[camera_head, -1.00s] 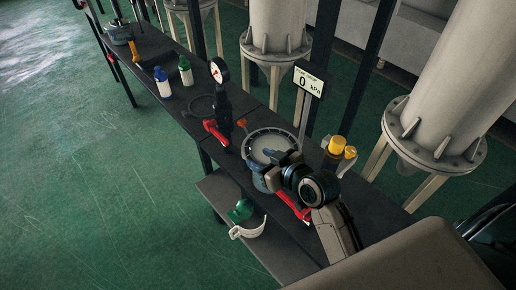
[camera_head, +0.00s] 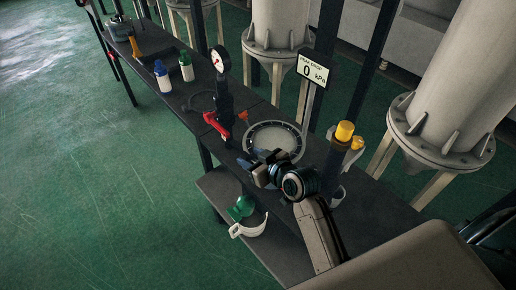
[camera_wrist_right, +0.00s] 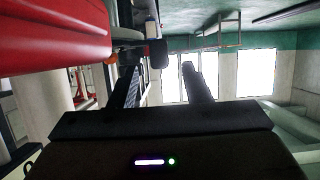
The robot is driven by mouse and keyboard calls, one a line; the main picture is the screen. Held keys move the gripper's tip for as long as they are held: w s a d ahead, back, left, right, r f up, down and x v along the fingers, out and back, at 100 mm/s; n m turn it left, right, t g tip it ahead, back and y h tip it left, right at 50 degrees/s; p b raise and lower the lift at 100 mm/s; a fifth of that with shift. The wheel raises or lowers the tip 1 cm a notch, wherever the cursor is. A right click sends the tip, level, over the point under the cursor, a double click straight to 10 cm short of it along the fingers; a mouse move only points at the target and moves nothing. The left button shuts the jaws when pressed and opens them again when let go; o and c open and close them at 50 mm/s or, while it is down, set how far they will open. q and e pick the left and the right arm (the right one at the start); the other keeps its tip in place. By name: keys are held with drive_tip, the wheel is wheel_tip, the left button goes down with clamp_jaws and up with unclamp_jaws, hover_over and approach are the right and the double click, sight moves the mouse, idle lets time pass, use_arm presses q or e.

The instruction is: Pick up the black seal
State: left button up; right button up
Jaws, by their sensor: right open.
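A thin dark ring (camera_head: 202,101), which may be the black seal, lies flat on the dark bench left of the gauge post; it is hard to make out against the bench. My right gripper (camera_head: 258,170) is well to the right of and nearer than that ring, just in front of the round grey flange (camera_head: 275,138). I cannot make out the seal in the wrist view. My left gripper is not in view.
A gauge (camera_head: 220,59) on a dark post, a red handle (camera_head: 216,125) and a 0 kPa sign (camera_head: 313,70) stand around the flange. Bottles (camera_head: 162,77) stand farther left. A large red part (camera_wrist_right: 55,35) is close to the wrist camera. A white basket-like item (camera_head: 248,229) sits on the lower shelf.

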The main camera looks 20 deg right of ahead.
sight(246, 155)
drive_tip(key=shift+p+x, duration=0.7)
drive_tip(key=shift+x, duration=2.05)
drive_tip(key=shift+s, duration=0.1)
clamp_jaws()
